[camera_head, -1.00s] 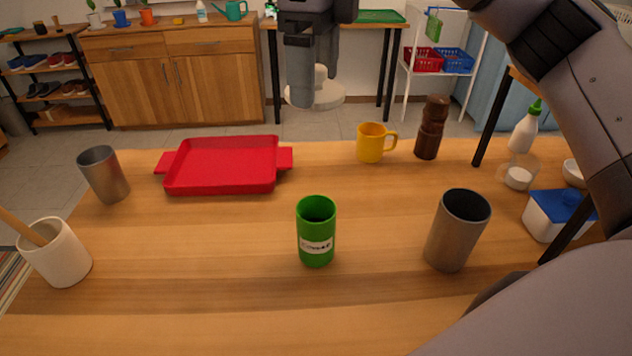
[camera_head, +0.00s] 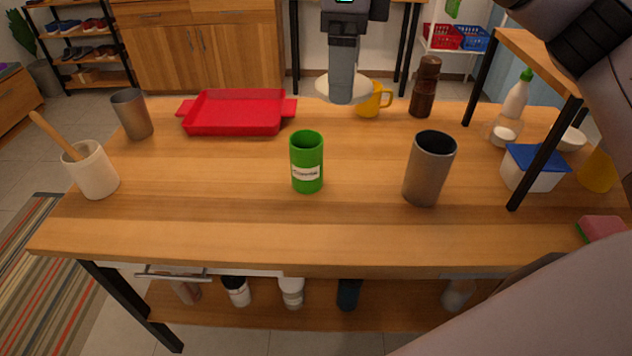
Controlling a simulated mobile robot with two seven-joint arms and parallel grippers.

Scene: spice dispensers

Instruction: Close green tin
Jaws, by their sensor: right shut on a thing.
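The green tin (camera_head: 307,166) stands upright on the wooden table, with its top open and a white label on its front. My right gripper (camera_head: 342,92) hangs in from the top, beyond the tin in the picture. It is shut on a pale round lid (camera_head: 323,86), held flat above the far part of the table; the fingers hide its middle. The lid is apart from the tin and partly covers the yellow mug (camera_head: 368,101) in the view. My left gripper is not in view.
A grey metal cup (camera_head: 429,172) stands right of the tin. A red tray (camera_head: 236,113), another metal cup (camera_head: 132,115) and a utensil crock (camera_head: 93,172) are at left. A brown pepper mill (camera_head: 425,88) stands behind; a raised shelf is at right. The table's front strip is clear.

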